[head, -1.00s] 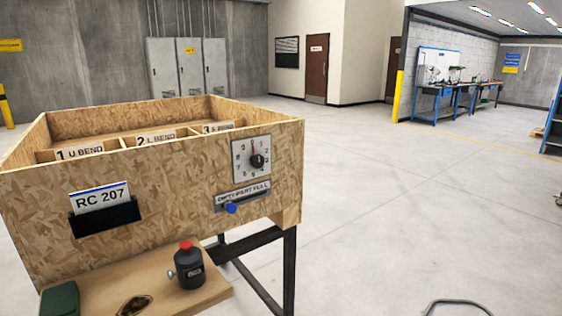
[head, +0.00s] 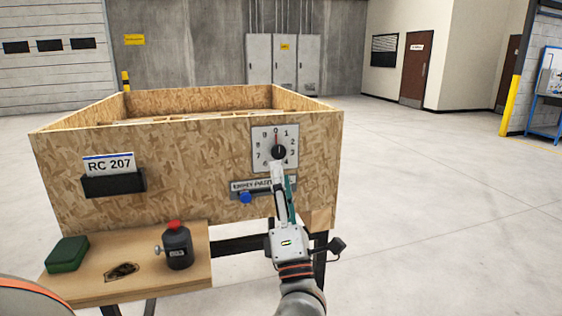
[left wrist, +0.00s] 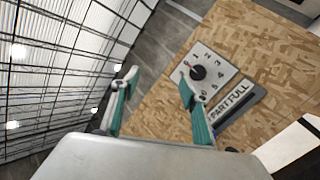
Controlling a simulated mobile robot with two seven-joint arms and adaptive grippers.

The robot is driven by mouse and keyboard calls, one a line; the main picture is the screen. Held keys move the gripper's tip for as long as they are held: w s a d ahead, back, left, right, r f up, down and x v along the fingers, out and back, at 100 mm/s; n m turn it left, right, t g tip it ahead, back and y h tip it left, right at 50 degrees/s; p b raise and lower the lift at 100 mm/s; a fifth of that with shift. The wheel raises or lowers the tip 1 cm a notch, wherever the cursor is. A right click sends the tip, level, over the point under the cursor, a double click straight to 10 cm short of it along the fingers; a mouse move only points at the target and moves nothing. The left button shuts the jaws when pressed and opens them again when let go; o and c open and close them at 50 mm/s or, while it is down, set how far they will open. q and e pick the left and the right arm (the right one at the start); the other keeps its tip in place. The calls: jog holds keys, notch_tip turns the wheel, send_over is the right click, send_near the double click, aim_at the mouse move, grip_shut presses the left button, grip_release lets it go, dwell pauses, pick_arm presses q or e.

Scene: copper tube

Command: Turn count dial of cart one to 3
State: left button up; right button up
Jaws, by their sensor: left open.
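The count dial (head: 278,152) is a black knob on a white numbered plate (head: 262,135) on the front of the wooden cart box (head: 200,160). Its red pointer stands upward at 0. My left gripper (head: 283,176) is open in front of the plate, just below the knob, and hides some lower numbers. In the left wrist view the dial (left wrist: 198,72) is beyond the right-hand finger of the open gripper (left wrist: 157,76), not between the fingers. I cannot tell whether anything touches. My right gripper is not in view.
Below the dial is an empty-part-full slider with a blue knob (head: 245,197), partly behind my gripper. An RC 207 card holder (head: 113,184) is at left. A shelf (head: 200,262) bears a dark bottle with red cap (head: 176,247) and a green box (head: 67,254).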

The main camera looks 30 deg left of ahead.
pick_arm(q)
jog(key=w+a+r+n+g+y+b, duration=0.15)
jog(key=a+n+g, duration=0.25)
jog(key=n+g, duration=0.45)
jog(key=n+t+h, duration=0.1)
jog(key=n+h, duration=0.3)
jog(key=h, duration=0.2)
send_near(279, 153)
jog(key=x, duration=0.2)
jog(key=b+x, duration=0.1)
jog(key=x, duration=0.4)
jog(key=shift+w+a+f, duration=0.15)
jog(key=shift+f, duration=0.05)
jog(key=shift+x, duration=0.85)
jog(key=shift+r, duration=0.15)
jog(key=shift+c, duration=0.3)
jog(key=c, duration=1)
